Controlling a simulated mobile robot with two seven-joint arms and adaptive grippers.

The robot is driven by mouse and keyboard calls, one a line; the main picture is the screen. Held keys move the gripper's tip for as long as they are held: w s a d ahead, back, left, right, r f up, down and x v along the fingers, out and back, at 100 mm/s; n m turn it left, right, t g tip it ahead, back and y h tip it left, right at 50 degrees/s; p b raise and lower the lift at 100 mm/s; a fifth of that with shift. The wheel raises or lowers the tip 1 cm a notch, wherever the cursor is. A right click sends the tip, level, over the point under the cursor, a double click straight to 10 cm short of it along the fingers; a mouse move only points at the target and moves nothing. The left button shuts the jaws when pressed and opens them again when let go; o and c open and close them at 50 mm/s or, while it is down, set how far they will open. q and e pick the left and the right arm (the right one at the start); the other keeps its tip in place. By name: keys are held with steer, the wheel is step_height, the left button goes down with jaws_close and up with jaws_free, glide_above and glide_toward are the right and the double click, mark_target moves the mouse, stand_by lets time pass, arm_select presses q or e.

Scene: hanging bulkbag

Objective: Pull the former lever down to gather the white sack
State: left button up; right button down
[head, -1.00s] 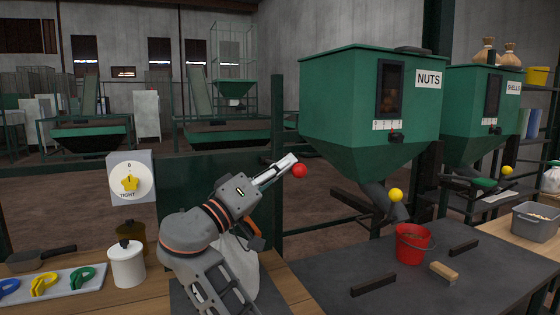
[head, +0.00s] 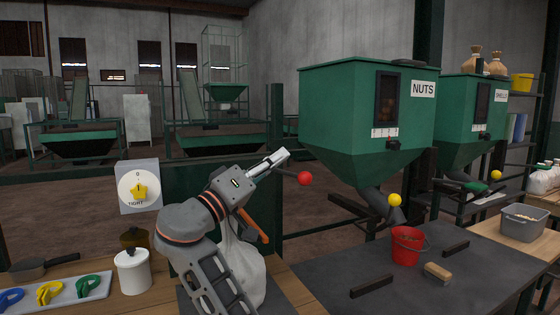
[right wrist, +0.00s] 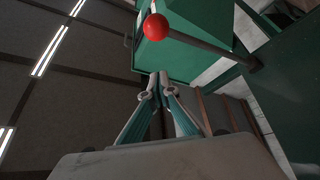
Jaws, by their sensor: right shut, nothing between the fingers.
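The lever has a red ball knob (head: 305,178) on a thin dark rod, just left of the nuts hopper in the head view. My right gripper (head: 285,154) is shut and empty, just above and left of the knob. In the right wrist view, the shut fingertips (right wrist: 155,78) lie below the red knob (right wrist: 157,27) with a gap in the picture. The lever's rod runs from the knob to the right there. The white sack (head: 246,275) hangs behind my right arm, which hides part of it. My left gripper is out of view.
The green nuts hopper (head: 335,105) stands right of the lever. A red bucket (head: 406,247) and a brush (head: 437,272) are on the dark table. A dial box (head: 139,187), a white jar (head: 132,272) and a tray of coloured clips (head: 85,292) are at left.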

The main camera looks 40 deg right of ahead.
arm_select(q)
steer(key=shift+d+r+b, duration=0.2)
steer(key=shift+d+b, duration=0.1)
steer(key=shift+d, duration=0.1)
arm_select(e)
steer(key=v, duration=0.7)
steer(key=shift+a+f, duration=0.2)
steer(key=shift+f, duration=0.35)
steer(key=shift+w+r, duration=0.1)
